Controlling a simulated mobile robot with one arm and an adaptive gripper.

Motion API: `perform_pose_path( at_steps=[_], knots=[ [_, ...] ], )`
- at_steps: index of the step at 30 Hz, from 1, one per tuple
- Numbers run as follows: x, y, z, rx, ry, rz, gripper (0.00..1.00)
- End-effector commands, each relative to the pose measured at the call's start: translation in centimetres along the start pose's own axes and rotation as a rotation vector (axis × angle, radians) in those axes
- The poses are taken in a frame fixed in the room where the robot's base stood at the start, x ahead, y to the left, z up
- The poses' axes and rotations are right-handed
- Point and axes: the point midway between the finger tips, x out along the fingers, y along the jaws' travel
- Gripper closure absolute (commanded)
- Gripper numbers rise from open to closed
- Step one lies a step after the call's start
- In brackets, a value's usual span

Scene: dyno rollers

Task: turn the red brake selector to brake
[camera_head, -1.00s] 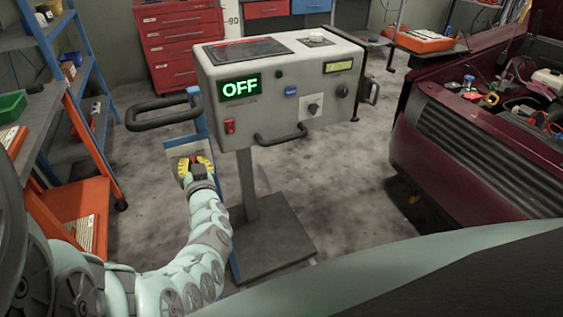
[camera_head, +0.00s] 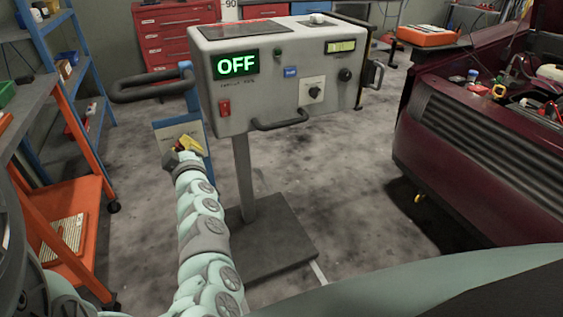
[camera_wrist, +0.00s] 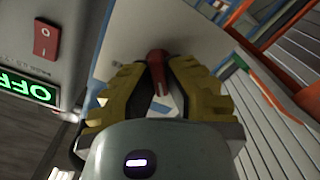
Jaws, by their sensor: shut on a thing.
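The red brake selector (camera_wrist: 157,62) shows in the wrist view as a red lever on a pale panel. My gripper (camera_wrist: 157,72) has yellow fingers on both sides of it and is shut on it; the fingers hide part of its sides. In the head view my gripper (camera_head: 187,146) is at the pale panel (camera_head: 178,130) with a blue edge, left of and below the grey console. The selector is hidden there behind the gripper. I cannot read any marks around the selector. The console's green display (camera_head: 237,65) reads OFF.
The grey console (camera_head: 290,95) stands on a post just right of my gripper, with a red rocker switch (camera_head: 225,107). A black handle (camera_head: 150,86) juts out above the gripper. An orange cart (camera_head: 75,205) is at left, a dark red car (camera_head: 480,150) at right.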

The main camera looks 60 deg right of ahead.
Motion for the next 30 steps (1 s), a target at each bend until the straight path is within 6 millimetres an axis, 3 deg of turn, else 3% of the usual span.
perform_pose_path(
  at_steps=[9, 24, 25, 30],
  knots=[
    [0.0, -0.22, 0.01, -0.104, 0.003, -0.003, 1.0],
    [-0.01, -0.15, 0.01, -0.119, 0.0, -0.002, 1.0],
    [-0.01, -0.15, 0.01, -0.119, 0.0, -0.002, 0.85],
    [-0.02, -0.14, 0.02, -0.118, 0.0, -0.002, 0.68]
  ],
)
